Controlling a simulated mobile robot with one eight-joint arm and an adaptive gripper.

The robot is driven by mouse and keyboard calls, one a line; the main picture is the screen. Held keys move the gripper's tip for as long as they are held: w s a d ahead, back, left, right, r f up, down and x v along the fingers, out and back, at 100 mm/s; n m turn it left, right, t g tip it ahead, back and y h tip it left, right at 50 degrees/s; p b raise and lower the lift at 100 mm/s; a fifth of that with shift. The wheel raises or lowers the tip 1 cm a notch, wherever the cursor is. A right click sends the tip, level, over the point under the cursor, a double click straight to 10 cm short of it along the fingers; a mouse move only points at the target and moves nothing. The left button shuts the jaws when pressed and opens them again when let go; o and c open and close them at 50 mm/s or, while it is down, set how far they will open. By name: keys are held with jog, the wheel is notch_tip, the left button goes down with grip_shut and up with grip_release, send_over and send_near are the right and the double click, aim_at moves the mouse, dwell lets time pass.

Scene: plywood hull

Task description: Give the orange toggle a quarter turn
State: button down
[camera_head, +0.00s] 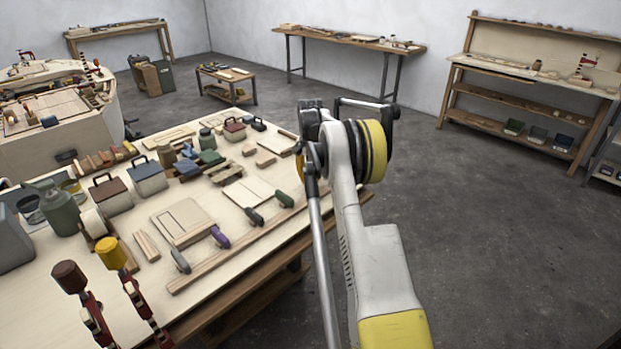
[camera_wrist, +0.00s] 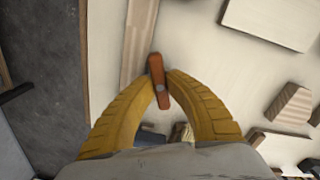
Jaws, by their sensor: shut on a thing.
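The orange toggle (camera_wrist: 157,68) is in the middle of the wrist view, a short narrow bar pointing nearly straight up the picture, tilted slightly. My gripper (camera_wrist: 161,87) has its two yellow fingers closed on the lower part of the toggle, one on each side. The toggle's upper part sticks out past the fingertips, near a pale wooden strip (camera_wrist: 138,40). In the head view my arm hides the toggle, and I cannot make out the fingers there.
In the head view, a purple handle (camera_head: 220,237), a green handle (camera_head: 285,200) and grey ones lie along the front strip of the workbench (camera_head: 45,295). Wood blocks, boards and toolboxes crowd the bench behind. The concrete floor (camera_head: 490,240) at right is clear.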

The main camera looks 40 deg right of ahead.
aim_at(310, 179)
jog(key=n+p, duration=0.1)
jog(key=n, duration=0.5)
jog(key=shift+p, duration=0.3)
jog(key=n, duration=0.6)
jog(key=shift+p, duration=0.4)
jog(key=c, duration=1.4)
grip_release()
notch_tip(310, 179, up, 12)
jog(key=shift+a, duration=0.1)
